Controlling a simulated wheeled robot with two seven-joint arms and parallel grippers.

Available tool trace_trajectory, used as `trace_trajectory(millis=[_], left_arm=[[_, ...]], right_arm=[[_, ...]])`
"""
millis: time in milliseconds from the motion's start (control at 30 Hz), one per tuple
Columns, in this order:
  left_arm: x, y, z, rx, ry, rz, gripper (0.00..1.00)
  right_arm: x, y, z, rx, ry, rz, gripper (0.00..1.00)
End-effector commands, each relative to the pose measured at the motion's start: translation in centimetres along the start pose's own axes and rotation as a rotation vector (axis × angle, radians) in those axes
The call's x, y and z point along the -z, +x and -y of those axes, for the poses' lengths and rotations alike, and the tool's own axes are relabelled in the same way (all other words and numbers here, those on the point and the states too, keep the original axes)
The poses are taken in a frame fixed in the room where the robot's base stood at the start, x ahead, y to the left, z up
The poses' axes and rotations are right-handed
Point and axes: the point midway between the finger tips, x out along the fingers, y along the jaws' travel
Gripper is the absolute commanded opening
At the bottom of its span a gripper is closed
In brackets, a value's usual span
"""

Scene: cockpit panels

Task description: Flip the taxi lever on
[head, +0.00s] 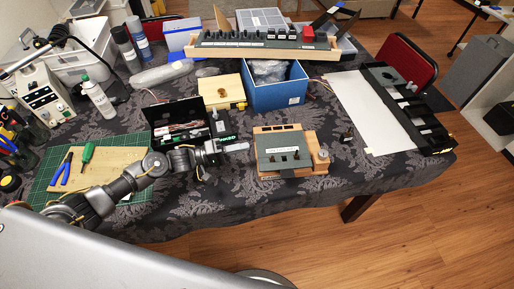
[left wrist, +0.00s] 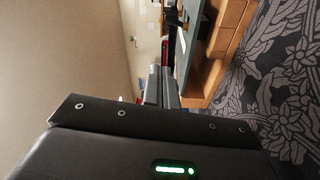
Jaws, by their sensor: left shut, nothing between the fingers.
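A small wooden box with a dark grey switch panel (head: 283,146) stands on the table in the middle of the head view. The panel has a white label strip and a few small dark levers (head: 284,157). The lettering is too small to read, so I cannot tell which lever is taxi. My left gripper (head: 244,147) is shut and empty, just left of the panel and apart from it. In the left wrist view its fingers (left wrist: 162,84) are together, and the wooden box (left wrist: 232,38) shows at the upper right. My right gripper is not in view.
An open black case (head: 178,124) lies behind my left arm. A blue box (head: 276,92) and a long switch panel (head: 262,40) stand behind the small panel. A white board with a dark panel (head: 372,108) is to the right. Patterned tablecloth is clear in front.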

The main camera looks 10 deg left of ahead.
Motion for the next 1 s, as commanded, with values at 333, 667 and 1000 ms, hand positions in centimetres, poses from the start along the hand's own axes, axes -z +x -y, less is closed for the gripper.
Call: trace_trajectory(millis=[333, 667, 1000], left_arm=[[-0.1, -4.2, 0.1, 0.000, 0.000, 0.000, 0.00], [-0.1, -4.4, 0.0, 0.000, 0.000, 0.001, 0.00], [-0.1, -4.3, 0.1, 0.000, 0.000, 0.001, 0.00]], right_arm=[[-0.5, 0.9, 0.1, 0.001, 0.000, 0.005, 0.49], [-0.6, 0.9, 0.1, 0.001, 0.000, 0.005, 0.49], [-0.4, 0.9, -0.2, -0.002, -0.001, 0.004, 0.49]])
